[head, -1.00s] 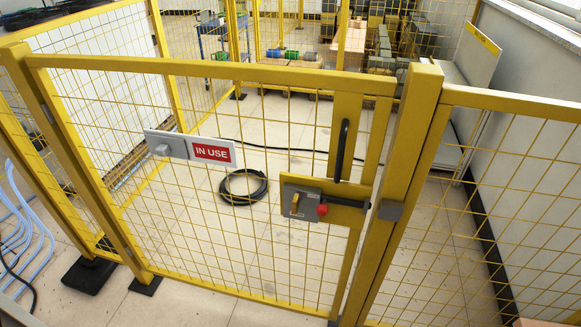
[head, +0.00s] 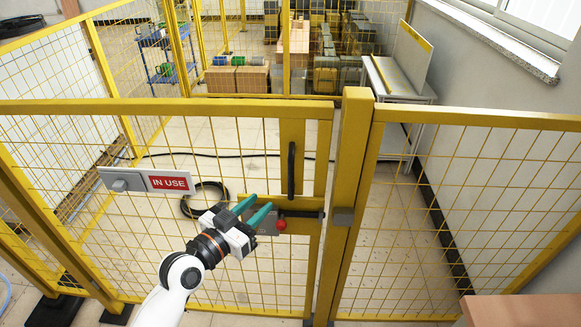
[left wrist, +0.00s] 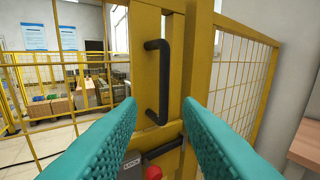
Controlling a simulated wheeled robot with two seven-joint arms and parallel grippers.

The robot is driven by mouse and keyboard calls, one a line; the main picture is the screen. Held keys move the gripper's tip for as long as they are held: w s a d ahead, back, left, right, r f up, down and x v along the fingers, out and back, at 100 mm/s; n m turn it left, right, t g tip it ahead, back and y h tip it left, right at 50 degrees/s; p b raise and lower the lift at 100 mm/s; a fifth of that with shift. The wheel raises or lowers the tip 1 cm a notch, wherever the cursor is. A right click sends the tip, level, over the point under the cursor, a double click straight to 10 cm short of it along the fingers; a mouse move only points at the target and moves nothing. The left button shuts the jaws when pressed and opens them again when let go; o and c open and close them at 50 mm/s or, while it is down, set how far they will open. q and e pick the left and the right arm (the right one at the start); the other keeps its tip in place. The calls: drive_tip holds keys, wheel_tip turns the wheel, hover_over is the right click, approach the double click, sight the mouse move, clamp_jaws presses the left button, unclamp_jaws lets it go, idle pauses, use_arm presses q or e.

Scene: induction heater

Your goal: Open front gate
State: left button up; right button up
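The yellow mesh front gate (head: 165,108) stands shut against the post (head: 350,190). Its black vertical handle (head: 291,170) is on the right side, and it also shows in the left wrist view (left wrist: 163,88). Below it are a red knob (head: 281,224) and a dark bolt (head: 304,214) reaching toward the post. My left gripper (head: 264,202) is open and empty, with teal fingers, just left of and below the handle. My right gripper is not in view.
An "IN USE" sign (head: 169,183) with a grey slider is on the gate's left. Behind the gate, a coiled black cable (head: 204,200) lies on the floor. A brown surface (head: 525,310) is at the lower right. Fixed mesh (head: 450,215) continues right of the post.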

sight(289, 175)
use_arm(q)
drive_tip(key=p+x, duration=0.1)
drive_tip(key=x, duration=0.3)
drive_tip(key=r+p+x, duration=0.1)
drive_tip(key=x, duration=0.7)
drive_tip(key=shift+s+d+r+p, duration=0.2)
drive_tip(key=shift+r+p, duration=0.15)
drive_tip(key=shift+p, duration=0.05)
clamp_jaws()
